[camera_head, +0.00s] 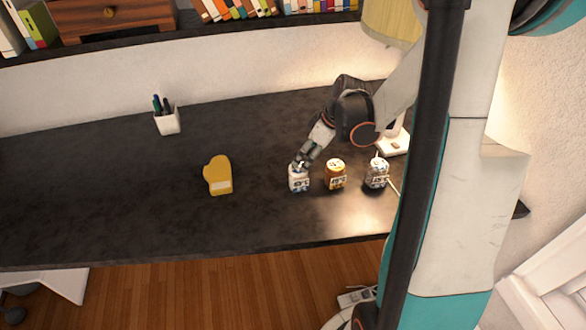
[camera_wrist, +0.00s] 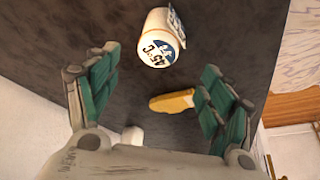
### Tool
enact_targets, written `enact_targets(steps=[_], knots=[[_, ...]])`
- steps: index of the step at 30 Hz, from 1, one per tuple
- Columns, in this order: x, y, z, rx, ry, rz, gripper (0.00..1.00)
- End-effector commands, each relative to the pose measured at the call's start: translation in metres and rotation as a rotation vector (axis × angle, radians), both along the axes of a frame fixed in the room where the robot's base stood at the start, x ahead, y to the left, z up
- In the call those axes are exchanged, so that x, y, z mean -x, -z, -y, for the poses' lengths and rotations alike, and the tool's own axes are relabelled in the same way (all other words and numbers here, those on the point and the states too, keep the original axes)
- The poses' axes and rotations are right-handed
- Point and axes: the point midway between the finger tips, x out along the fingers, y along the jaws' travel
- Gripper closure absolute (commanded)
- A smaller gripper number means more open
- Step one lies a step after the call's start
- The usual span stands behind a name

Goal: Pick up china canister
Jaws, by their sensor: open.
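The china canister seems to be the white jar (camera_head: 299,180) with a dark printed label, at the left end of a row of three on the dark desk. My gripper (camera_head: 301,161) is right at its top in the head view and covers part of it. In the wrist view the white canister (camera_wrist: 157,40) lies just beyond the open fingertips, between their lines, with "45°C" on its face. My gripper (camera_wrist: 160,68) is open with nothing between the fingers. I cannot tell whether a finger touches the canister.
An amber jar (camera_head: 335,177) and a dark-and-white jar (camera_head: 377,175) stand close to the right. A yellow mitten-shaped thing (camera_head: 217,172) lies left, and a white pen cup (camera_head: 167,122) stands behind it. The desk's left part (camera_head: 90,200) is clear.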

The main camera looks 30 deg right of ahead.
Motion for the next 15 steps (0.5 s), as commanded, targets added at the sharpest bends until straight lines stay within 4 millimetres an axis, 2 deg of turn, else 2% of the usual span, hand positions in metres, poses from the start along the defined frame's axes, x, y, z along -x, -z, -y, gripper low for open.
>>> enact_targets(steps=[9, 15], knots=[[-0.018, 0.054, -0.01, -0.001, -0.003, 0.0, 0.26], [-0.026, 0.075, -0.014, -0.001, 0.0, 0.0, 0.26]])
